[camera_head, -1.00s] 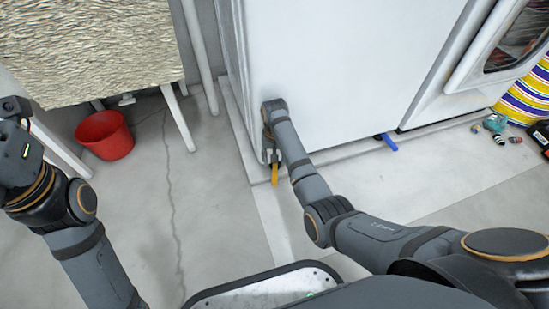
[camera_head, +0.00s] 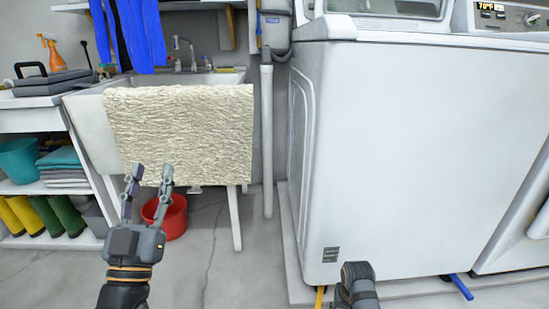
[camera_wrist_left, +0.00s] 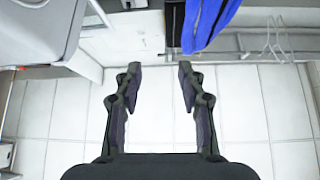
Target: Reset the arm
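My left gripper (camera_head: 147,185) is at the lower left of the head view, fingers pointing up and apart, with nothing between them. It appears in front of the cream towel and the red bucket. The left wrist view also shows this gripper (camera_wrist_left: 157,78) open and empty, with a tiled wall beyond it. My right arm (camera_head: 356,287) shows only as a short piece at the bottom, in front of the white washing machine (camera_head: 400,150). My right gripper is not visible there.
A cream towel (camera_head: 185,130) hangs over the sink (camera_head: 95,135). A red bucket (camera_head: 172,218) stands on the floor below. Shelves (camera_head: 40,187) with boots are at the left. Blue cloth (camera_head: 140,30) hangs above the sink. Floor (camera_head: 215,265) between sink and washer is clear.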

